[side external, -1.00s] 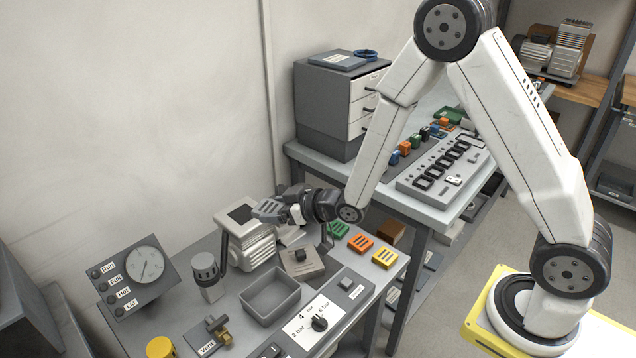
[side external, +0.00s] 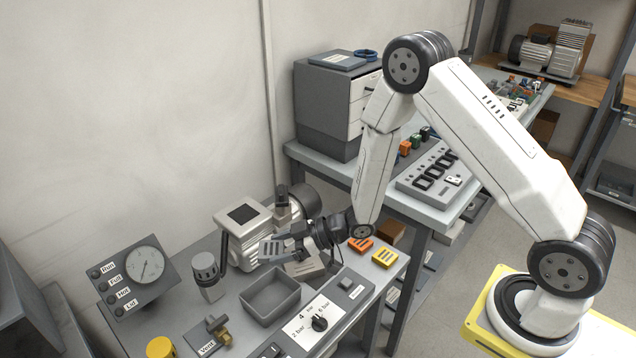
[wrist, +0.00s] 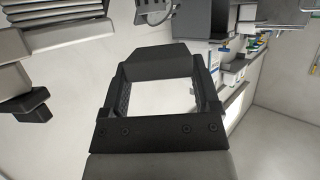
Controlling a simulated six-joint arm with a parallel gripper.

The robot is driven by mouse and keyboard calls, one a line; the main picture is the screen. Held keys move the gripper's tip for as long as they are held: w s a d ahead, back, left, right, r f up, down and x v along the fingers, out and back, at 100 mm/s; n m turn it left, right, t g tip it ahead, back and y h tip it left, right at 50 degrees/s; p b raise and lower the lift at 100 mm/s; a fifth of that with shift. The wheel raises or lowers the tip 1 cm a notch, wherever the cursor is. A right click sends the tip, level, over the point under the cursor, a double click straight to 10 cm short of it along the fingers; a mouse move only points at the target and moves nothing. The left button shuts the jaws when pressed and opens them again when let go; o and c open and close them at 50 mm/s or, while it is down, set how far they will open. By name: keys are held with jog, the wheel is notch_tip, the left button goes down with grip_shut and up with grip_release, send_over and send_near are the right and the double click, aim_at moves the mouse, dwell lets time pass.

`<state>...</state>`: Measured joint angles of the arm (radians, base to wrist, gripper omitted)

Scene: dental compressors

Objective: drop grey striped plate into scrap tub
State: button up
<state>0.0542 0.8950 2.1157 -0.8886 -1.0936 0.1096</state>
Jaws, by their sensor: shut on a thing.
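The grey striped plate (side external: 271,249) is held at the end of my gripper (side external: 285,246), which is shut on it. The plate is in front of the compressor and above the bench, up and behind the scrap tub. The scrap tub (side external: 247,308) is an open grey box on the bench and looks empty. In the wrist view my gripper (wrist: 165,95) fills the middle; I cannot clearly make out the plate there.
The compressor (side external: 245,225) stands just behind the plate. An orange plate (side external: 361,244) and a yellow plate (side external: 384,257) lie right of my gripper. A grey cylinder (side external: 206,270) stands left of the tub, and a brass valve (side external: 217,328) sits in front.

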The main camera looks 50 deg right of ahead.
jog(key=shift+f, duration=0.2)
jog(key=shift+f, duration=2.8)
jog(key=o, duration=1.2)
jog(key=v, duration=0.7)
jog(key=shift+s+d+r, duration=0.2)
jog(key=shift+s+d, duration=0.05)
